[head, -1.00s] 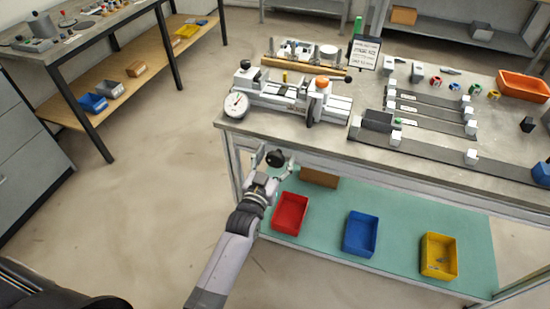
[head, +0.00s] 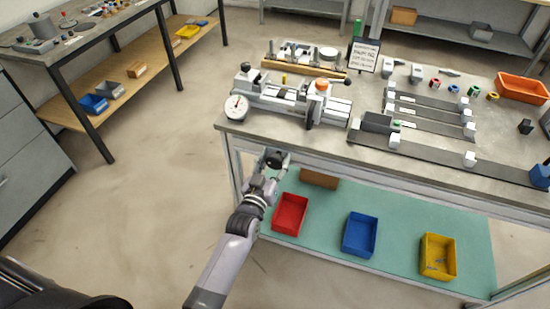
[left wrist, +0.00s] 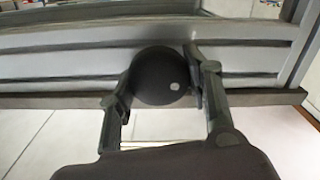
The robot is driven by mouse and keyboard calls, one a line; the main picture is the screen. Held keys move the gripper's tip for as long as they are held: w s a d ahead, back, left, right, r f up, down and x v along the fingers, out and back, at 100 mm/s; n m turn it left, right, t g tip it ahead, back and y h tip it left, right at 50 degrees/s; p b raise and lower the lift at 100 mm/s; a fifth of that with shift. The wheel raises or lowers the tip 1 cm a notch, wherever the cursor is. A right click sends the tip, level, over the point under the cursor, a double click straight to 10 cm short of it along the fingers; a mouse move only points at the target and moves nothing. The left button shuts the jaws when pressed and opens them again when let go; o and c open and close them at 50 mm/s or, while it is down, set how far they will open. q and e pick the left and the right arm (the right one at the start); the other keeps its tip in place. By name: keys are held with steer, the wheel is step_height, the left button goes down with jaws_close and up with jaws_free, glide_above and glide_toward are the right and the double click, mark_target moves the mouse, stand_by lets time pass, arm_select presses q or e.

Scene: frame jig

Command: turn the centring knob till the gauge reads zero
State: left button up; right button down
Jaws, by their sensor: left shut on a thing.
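The centring knob (head: 273,157) is a dark round knob on the front of the bench, below the top's edge. In the left wrist view the knob (left wrist: 158,80) is a black disc with a white dot right of its middle. My left gripper (head: 275,165) is shut on the knob, with one finger at each side of it, as the left wrist view also shows (left wrist: 160,92). The gauge (head: 236,107) is a white round dial at the left end of the grey bench fixture (head: 285,98). Its needle is too small to read exactly. My right gripper is out of view.
Red (head: 290,214), blue (head: 360,234) and yellow (head: 438,257) bins stand on the green lower shelf (head: 400,225) beside and right of my left arm. A brown block (head: 319,178) lies behind the red bin. The floor to the left is clear.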

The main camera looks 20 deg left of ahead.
arm_select(q)
steer(key=shift+n, duration=0.8)
steer(key=o, duration=1.1)
steer(key=s, duration=1.2)
steer(key=shift+a, duration=0.2)
steer(key=shift+f, duration=0.15)
